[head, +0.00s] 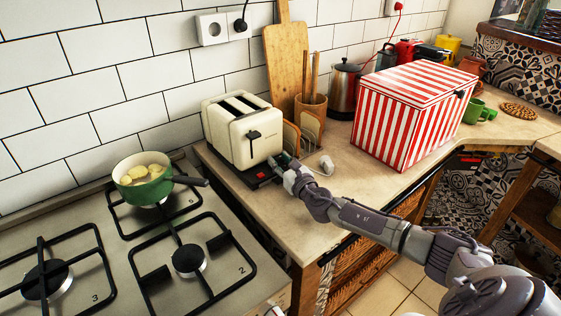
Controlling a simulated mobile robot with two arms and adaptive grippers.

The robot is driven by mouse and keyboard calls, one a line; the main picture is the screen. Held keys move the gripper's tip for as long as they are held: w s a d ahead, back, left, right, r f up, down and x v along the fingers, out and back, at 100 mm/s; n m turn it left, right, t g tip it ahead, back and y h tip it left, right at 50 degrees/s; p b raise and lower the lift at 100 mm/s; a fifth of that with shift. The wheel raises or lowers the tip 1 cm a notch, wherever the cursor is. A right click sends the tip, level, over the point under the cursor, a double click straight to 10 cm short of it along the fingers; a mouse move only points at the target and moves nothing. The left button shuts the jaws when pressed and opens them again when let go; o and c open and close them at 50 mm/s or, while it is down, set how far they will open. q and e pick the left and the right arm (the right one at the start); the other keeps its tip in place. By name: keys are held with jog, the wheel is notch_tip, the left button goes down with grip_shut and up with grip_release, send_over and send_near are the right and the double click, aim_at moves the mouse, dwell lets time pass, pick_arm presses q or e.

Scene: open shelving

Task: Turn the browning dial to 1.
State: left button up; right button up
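The cream toaster (237,131) stands on the counter at the left end, with its black lever on the front face and two slots on top. The browning dial cannot be made out; it may be hidden by my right gripper (283,162) at the toaster's lower front corner. The gripper is at or very close to the toaster, and I cannot tell whether it touches. Its fingers are small and partly hidden, so their opening cannot be read. My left gripper is not in view.
A gas hob (200,250) with a green pot (143,190) is to the left. A red-and-white striped box (390,125), a utensil holder (311,108), a kettle (344,88) and a wooden board (284,60) stand nearby. The front counter strip is mostly clear.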

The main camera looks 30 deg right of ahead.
grip_shut()
jog(key=m+h+p, duration=0.2)
jog(key=p, duration=0.1)
jog(key=h+p, duration=0.2)
jog(key=shift+a+r+m+g, duration=0.25)
jog(key=shift+r+m+g, duration=0.05)
jog(key=shift+m+g, duration=0.1)
jog(key=shift+f+m+g+h, duration=0.25)
jog(key=shift+m+g+h, duration=0.15)
jog(key=shift+m+h, duration=0.5)
jog(key=shift+h, duration=0.3)
jog(key=shift+o, duration=1.8)
grip_release()
jog(key=shift+n, duration=0.3)
